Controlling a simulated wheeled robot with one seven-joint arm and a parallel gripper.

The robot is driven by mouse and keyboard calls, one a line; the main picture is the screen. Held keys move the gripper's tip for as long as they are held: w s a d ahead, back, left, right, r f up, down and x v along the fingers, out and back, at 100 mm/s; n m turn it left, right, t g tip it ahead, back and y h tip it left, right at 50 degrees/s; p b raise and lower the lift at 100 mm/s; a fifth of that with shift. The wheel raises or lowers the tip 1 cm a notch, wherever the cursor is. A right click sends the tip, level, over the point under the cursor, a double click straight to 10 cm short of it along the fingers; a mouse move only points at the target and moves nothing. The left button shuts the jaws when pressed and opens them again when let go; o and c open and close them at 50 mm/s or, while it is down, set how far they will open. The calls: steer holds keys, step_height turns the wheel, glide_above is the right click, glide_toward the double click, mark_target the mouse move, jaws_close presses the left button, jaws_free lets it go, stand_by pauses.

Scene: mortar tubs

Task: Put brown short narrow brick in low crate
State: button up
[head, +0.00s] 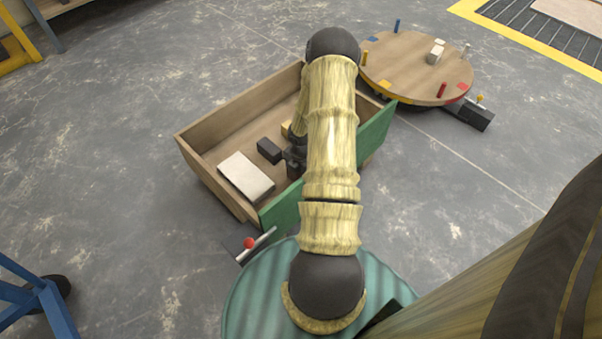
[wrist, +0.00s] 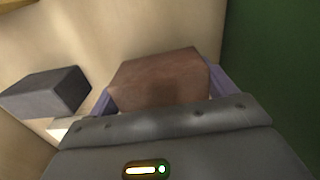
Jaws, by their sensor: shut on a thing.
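The low crate (head: 240,104) is an open wooden box with a green front side. In the head view my gripper (head: 293,163) reaches down inside it, partly hidden by my arm. In the wrist view the brown brick (wrist: 158,78) sits between the two purple fingers of my gripper, which is shut on it. The pale crate floor lies behind the brick, and the green wall is close on the right. I cannot tell whether the brick touches the floor. The head view does not show the brick clearly.
In the crate are a dark grey brick (head: 269,150), left of my gripper, a white block (head: 246,176) and a yellow piece (head: 286,130). The dark brick also shows in the wrist view (wrist: 46,92). A round wooden table (head: 405,68) with pegs stands beyond the crate.

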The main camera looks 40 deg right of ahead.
steer(key=shift+f, duration=0.5)
steer(key=o, duration=1.1)
steer(key=shift+o, duration=0.2)
step_height(320, 180, up, 18)
steer(key=p, duration=1)
steer(key=shift+f, duration=0.25)
